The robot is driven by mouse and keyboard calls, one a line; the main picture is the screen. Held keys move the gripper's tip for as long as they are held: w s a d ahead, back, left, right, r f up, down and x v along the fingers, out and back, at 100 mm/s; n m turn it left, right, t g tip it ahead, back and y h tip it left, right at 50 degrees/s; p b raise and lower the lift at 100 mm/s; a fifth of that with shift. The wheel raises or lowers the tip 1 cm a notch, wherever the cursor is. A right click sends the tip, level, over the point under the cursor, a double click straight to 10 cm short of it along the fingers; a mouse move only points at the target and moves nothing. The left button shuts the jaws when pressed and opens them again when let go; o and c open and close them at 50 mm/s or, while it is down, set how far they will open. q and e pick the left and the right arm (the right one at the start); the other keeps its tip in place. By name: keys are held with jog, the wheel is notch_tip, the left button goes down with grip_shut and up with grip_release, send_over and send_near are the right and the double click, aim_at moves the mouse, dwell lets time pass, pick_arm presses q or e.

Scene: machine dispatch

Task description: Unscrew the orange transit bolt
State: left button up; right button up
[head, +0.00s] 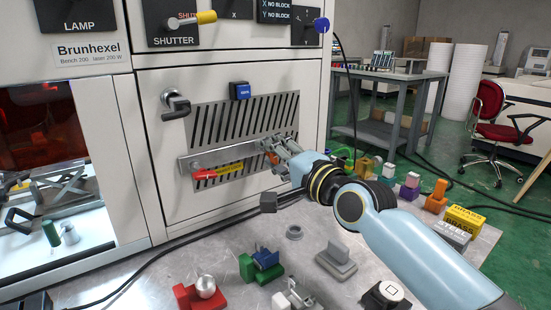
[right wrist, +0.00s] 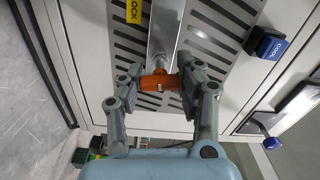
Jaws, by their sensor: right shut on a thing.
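The orange transit bolt (right wrist: 160,84) sits at the end of a metal bar (right wrist: 164,40), across the slotted vent panel of the machine's lower door. In the head view the bolt (head: 272,158) is mostly hidden by my right gripper (head: 274,149). In the right wrist view my right gripper (right wrist: 160,86) has a finger on each side of the bolt and is shut on it. My left gripper is not in view.
A blue button (head: 240,91) and a door handle (head: 176,103) are above the bar. The metal table below holds a red block with a ball (head: 204,287), a green and blue block (head: 262,263), a grey ring (head: 294,232) and a grey block (head: 337,260). A black cable crosses the table.

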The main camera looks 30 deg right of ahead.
jog(key=n+b, duration=0.1)
jog(key=n, duration=0.2)
jog(key=shift+f+n+b, duration=0.1)
jog(key=shift+n+b, duration=0.2)
jog(key=shift+b, duration=0.1)
jog(key=shift+n, duration=0.5)
jog(key=shift+r, duration=0.2)
jog(key=shift+n, duration=0.3)
jog(key=n+b, duration=0.2)
jog(key=n, duration=0.1)
jog(key=shift+f, duration=0.2)
jog(key=shift+r+n, duration=0.15)
jog(key=shift+n, duration=0.75)
jog(key=o, duration=1.1)
jog(key=shift+w, duration=0.1)
